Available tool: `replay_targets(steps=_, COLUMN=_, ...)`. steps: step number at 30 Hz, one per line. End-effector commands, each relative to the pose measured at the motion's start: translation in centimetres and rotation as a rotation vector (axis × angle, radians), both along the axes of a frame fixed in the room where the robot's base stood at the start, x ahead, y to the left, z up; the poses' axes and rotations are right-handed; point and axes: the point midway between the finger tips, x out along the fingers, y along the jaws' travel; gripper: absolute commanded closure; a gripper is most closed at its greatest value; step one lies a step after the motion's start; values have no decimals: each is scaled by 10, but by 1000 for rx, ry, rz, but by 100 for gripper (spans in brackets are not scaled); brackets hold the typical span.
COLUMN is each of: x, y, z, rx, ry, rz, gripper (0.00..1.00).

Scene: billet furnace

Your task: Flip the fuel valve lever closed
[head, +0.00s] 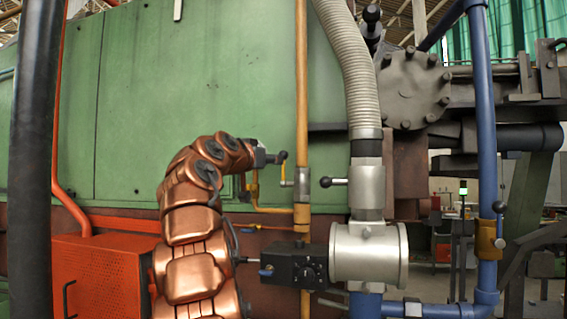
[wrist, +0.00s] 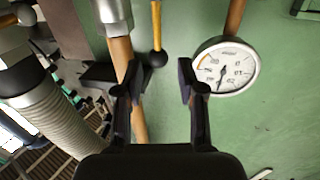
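The fuel valve is a silver body (head: 302,181) on the vertical yellow-orange pipe. Its lever (head: 283,171) has a yellow shaft and dark ball knob and stands upright beside the pipe. In the wrist view the lever (wrist: 156,28) appears upside down, its black ball between and just beyond the fingertips. The valve body (wrist: 113,14) is at the top. My gripper (head: 274,157) is close to the knob in the head view, where its fingers are small. In the wrist view my gripper (wrist: 158,78) is open, with visible gaps on both sides of the knob.
A round gauge (wrist: 226,67) is close to the right finger in the wrist view. A ribbed hose (head: 346,50) and silver valve with a black-knobbed handle (head: 335,182) stand right of the pipe. A blue pipe (head: 485,120) is farther right. The green wall (head: 240,70) lies behind.

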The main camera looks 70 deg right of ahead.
Motion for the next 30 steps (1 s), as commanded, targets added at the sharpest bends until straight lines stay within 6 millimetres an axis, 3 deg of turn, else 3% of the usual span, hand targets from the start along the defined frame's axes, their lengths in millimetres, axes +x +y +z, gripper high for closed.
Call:
replay_targets(steps=8, x=-4, y=-14, z=5, rx=-10, ry=-6, rz=-7, gripper=61)
replay_targets(steps=22, x=-9, y=-73, z=4, rx=-5, ry=-4, rz=-8, gripper=61)
replay_targets(steps=30, x=-10, y=-80, z=2, rx=-9, ry=-5, rz=-7, gripper=61)
